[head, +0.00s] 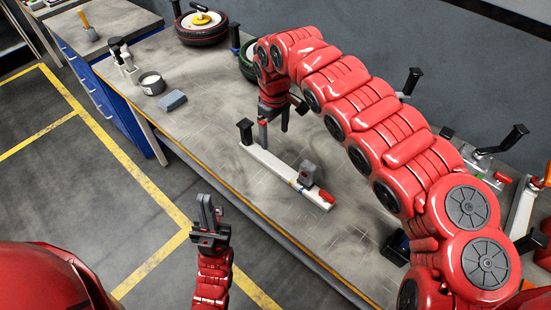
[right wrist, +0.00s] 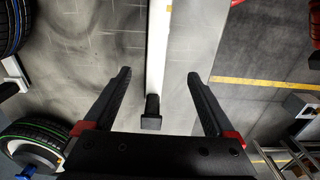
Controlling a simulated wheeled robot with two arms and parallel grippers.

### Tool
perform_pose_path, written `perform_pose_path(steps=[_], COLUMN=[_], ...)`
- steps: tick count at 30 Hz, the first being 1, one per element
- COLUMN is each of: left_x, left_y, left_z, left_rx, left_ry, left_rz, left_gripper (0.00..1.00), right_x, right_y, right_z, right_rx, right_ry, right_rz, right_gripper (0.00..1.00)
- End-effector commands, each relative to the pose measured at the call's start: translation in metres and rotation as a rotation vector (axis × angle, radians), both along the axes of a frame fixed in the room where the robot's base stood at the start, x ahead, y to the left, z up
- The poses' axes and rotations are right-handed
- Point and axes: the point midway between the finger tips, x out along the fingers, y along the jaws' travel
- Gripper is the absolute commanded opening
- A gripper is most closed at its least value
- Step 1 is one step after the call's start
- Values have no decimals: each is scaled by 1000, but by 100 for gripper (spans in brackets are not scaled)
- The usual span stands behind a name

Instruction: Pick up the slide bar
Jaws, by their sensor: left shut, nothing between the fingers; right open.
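The slide bar (head: 268,160) is a long white bar lying on the grey workbench. It has a black upright post at its left end and a grey clamp with a red handle near its right end. My right gripper (head: 274,127) is open and points down close to the bar's left part. In the right wrist view the slide bar (right wrist: 158,50) runs between the open fingers (right wrist: 160,75), with its black end near the palm. I cannot tell the exact height of the fingers over it. My left gripper (head: 206,205) is shut and empty, off the bench's front edge.
On the workbench (head: 215,125) stand a tyre (head: 202,27) with a yellow-topped hub, a dark round container (head: 152,83) and a blue-grey block (head: 173,100). A green-striped tyre (head: 247,62) is partly hidden behind my right arm. More clamp hardware (head: 490,160) lies at the right.

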Motion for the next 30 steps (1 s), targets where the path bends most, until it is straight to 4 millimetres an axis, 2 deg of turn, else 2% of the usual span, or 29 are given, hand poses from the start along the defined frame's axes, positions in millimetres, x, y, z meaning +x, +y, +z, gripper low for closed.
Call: perform_pose_path(steps=[1, 9, 13, 20, 26, 30], left_x=[0, 0, 0, 0, 0, 0], left_y=[0, 0, 0, 0, 0, 0], left_z=[12, 31, 34, 42, 56, 53], left_rx=[0, 0, 0, 0, 0, 0], left_ry=[0, 0, 0, 0, 0, 0], left_rz=[0, 0, 0, 0, 0, 0], left_gripper=[0, 0, 0, 0, 0, 0], right_x=[-3, -1, -1, 0, 0, 2], right_y=[0, 2, 1, 0, -3, -2], right_z=[-8, -69, -84, -94, -118, -134], right_rx=[0, 5, 4, 3, 4, 5], right_ry=[8, 2, 3, 3, 2, 0], right_rz=[0, 2, 1, -1, 0, 0], right_gripper=[90, 90, 90, 90, 90, 90])
